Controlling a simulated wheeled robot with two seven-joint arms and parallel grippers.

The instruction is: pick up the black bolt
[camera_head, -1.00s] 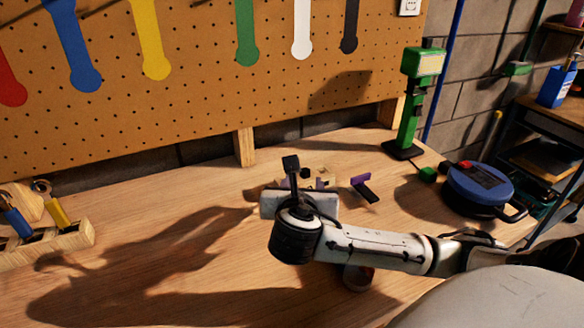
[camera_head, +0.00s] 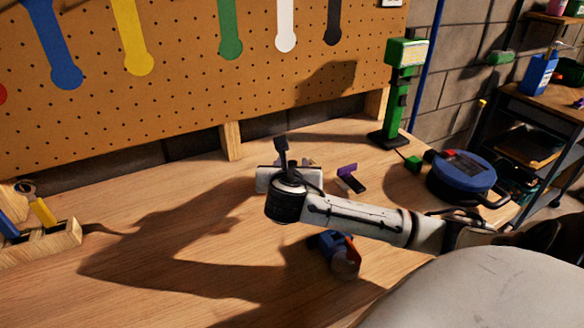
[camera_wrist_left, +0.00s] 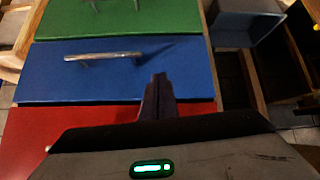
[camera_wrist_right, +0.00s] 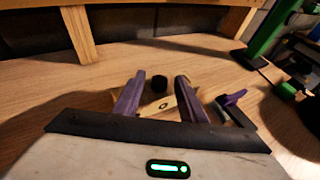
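A small black round piece, which looks like the black bolt (camera_wrist_right: 159,84), shows in the right wrist view between the purple fingers of my right gripper (camera_wrist_right: 160,77). The fingers are apart, and I see a gap on both sides of the piece. A light wooden piece with a hole (camera_wrist_right: 165,105) lies just nearer. In the head view my right gripper (camera_head: 276,180) is over the workbench and its own body hides the bolt. My left gripper (camera_wrist_left: 158,92) shows in the left wrist view with its fingers together and nothing visible in them, in front of coloured drawers (camera_wrist_left: 110,85).
A purple-and-black clamp-like item (camera_head: 350,178) lies right of my right gripper. A blue-and-orange object (camera_head: 340,252) is nearer. A green stand (camera_head: 396,95) and blue round case (camera_head: 462,175) stand at the right. The pegboard (camera_head: 190,85) bounds the back. The bench's left middle is clear.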

